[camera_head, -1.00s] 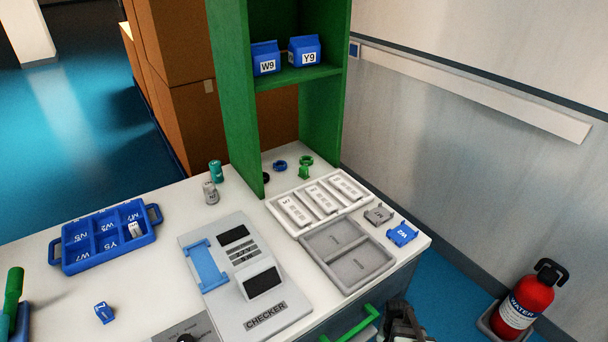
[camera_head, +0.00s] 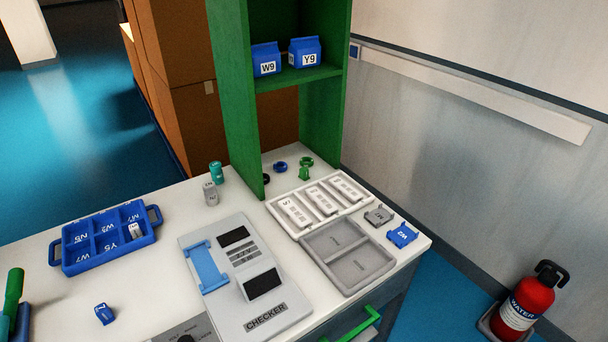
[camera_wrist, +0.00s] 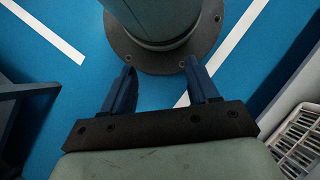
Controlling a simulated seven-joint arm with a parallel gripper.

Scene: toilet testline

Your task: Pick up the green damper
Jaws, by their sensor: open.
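The green damper (camera_head: 305,168) appears to be the small green ring-shaped part on the white table, at the foot of the green shelf. A blue ring part (camera_head: 280,167) and a partly hidden black one lie to its left. My gripper (camera_wrist: 158,66) shows only in the wrist view. Its two dark blue fingers are apart with nothing between them, above the blue floor and a round dark base plate. The damper is not in the wrist view.
The green shelf (camera_head: 232,110) rises beside the damper. In front stand a white tray (camera_head: 283,216), a grey tray (camera_head: 345,286) and the checker (camera_head: 222,306). A blue crate (camera_head: 68,262) is at left. A fire extinguisher (camera_head: 528,297) stands on the floor at right.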

